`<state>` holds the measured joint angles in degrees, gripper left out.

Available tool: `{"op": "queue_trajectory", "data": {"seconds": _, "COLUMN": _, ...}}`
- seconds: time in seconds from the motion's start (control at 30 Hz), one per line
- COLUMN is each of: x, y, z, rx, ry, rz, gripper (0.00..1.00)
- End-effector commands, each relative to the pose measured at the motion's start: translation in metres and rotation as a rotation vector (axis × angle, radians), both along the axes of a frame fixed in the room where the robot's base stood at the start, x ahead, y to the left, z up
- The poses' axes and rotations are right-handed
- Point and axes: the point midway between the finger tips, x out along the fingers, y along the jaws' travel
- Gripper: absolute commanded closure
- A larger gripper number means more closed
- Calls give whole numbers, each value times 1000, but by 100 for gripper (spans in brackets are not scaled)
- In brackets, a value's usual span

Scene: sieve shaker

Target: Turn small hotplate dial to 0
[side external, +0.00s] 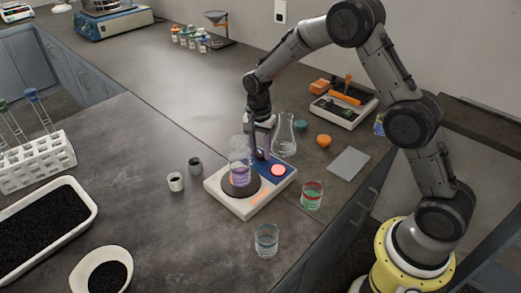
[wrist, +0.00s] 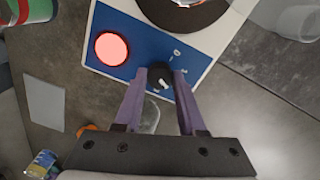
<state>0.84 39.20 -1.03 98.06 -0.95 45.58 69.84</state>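The small hotplate (side external: 227,203) is a white box with a blue panel and a round dark heating plate. Its dial (wrist: 156,73) is a small black knob with a white pointer, which slants toward the lower right in the wrist view. In the side view my gripper (side external: 262,155) points down at the panel and the dial is hidden.
A beaker of purple liquid (side external: 240,177) stands on the heating plate, close beside my fingers. A glowing red button (wrist: 111,49) is on the same panel. A flask (side external: 284,140) stands behind, and beakers (side external: 312,197) (side external: 266,241) stand in front.

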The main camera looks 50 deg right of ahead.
Motion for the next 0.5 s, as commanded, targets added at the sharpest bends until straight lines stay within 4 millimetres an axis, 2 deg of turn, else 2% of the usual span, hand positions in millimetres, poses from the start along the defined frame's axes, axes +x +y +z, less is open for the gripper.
{"op": "queue_trajectory", "data": {"seconds": 0.03, "x": 0, "y": 0, "z": 0, "rx": 0, "ry": 0, "rz": 0, "gripper": 79}}
{"op": "queue_trajectory", "data": {"seconds": 0.13, "x": 0, "y": 0, "z": 0, "rx": 0, "ry": 0, "rz": 0, "gripper": 97}}
{"op": "queue_trajectory", "data": {"seconds": 0.17, "x": 0, "y": 0, "z": 0, "rx": 0, "ry": 0, "rz": 0, "gripper": 100}}
{"op": "queue_trajectory", "data": {"seconds": 0.5, "x": 0, "y": 0, "z": 1, "rx": 0, "ry": 0, "rz": 26, "gripper": 100}}
